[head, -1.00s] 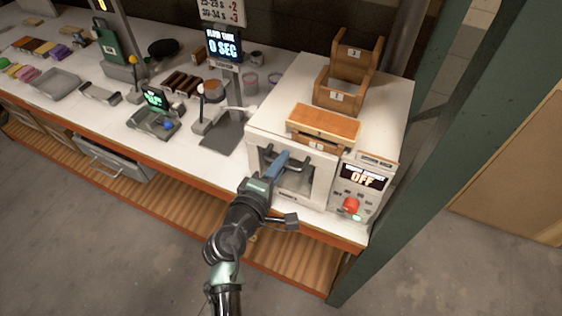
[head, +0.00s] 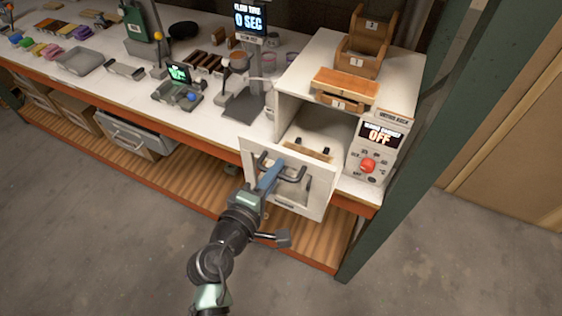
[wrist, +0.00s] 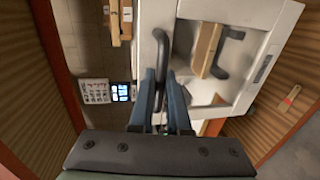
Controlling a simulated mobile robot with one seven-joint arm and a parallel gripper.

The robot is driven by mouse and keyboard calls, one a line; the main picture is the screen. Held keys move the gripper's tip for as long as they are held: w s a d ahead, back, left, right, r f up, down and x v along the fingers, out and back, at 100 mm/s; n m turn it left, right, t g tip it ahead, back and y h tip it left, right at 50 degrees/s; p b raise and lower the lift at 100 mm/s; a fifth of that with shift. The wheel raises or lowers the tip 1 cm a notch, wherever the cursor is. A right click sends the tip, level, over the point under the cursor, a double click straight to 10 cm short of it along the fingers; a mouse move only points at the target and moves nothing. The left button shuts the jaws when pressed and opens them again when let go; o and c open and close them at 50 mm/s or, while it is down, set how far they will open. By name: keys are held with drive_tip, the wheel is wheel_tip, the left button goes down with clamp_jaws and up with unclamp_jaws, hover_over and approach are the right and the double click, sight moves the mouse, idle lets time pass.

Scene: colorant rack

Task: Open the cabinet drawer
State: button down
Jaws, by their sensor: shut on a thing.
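The white cabinet (head: 348,55) stands at the right end of the bench. Its drawer is pulled out, with the white drawer front (head: 315,200) well forward of the cabinet body and the inside showing from above. My gripper (head: 273,171) is shut on the dark drawer handle (head: 291,177) on that front. In the wrist view, my blue fingers (wrist: 165,88) close around the dark handle (wrist: 160,48), and the open drawer front (wrist: 145,50) shows beside them. The fingers hide part of the handle.
A wooden strip (head: 305,151) lies inside the drawer. Wooden boxes (head: 365,65) and a wooden block (head: 345,85) sit on the cabinet top. A control panel (head: 376,150) reading OFF is at its right. A green post (head: 415,140) stands close on the right. The floor in front is clear.

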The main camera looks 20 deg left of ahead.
drive_tip(key=shift+f+v, duration=0.25)
drive_tip(key=shift+v, duration=0.9)
drive_tip(key=shift+s, duration=0.1)
drive_tip(key=c, duration=0.9)
unclamp_jaws()
drive_tip(key=shift+s, duration=0.1)
drive_tip(key=shift+b+v, duration=1.95)
drive_tip(key=shift+v, duration=4.45)
